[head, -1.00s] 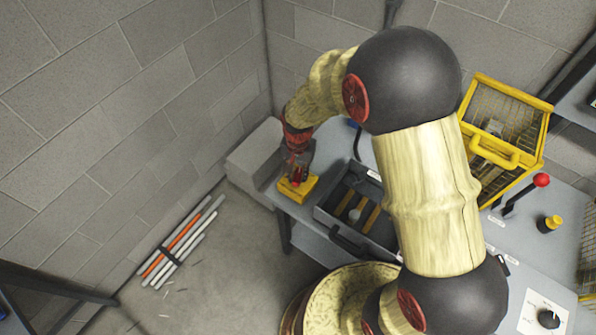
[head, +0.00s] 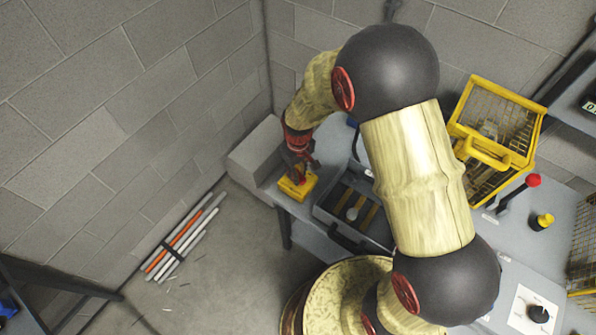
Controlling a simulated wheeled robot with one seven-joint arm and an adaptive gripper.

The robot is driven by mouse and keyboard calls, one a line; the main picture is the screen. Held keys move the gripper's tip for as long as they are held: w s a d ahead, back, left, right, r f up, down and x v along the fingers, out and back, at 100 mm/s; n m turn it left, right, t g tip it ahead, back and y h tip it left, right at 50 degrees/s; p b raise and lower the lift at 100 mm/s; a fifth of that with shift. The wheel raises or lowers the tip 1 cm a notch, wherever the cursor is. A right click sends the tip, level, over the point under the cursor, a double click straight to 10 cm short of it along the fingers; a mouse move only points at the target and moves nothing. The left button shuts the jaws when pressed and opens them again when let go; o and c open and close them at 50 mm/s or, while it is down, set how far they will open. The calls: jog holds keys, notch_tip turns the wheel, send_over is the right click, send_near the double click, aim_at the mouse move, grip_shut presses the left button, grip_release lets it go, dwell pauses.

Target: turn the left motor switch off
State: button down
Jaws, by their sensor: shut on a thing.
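A yellow switch box (head: 297,188) with a small red part (head: 301,181) on top sits at the left end of the grey bench. No label on it can be read. My gripper (head: 302,173) points down just above the box and is shut on the red part. The fingers hide much of that part, so its exact setting cannot be seen. A black rotary knob (head: 538,314) on a white plate is at the lower right, well away from my gripper.
An open grey tray (head: 331,208) lies right of the yellow box. A yellow mesh cage (head: 499,125), a red-knobbed lever (head: 532,181) and a yellow-black button (head: 543,220) stand further right. A grey block (head: 252,153) is at the left. Bundled rods (head: 180,240) lie on the floor.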

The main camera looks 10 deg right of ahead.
jog(key=shift+n+p, duration=0.3)
jog(key=shift+n, duration=1.3)
jog(key=c, duration=1.6)
grip_release()
jog(key=shift+c, duration=0.2)
notch_tip(320, 180, up, 12)
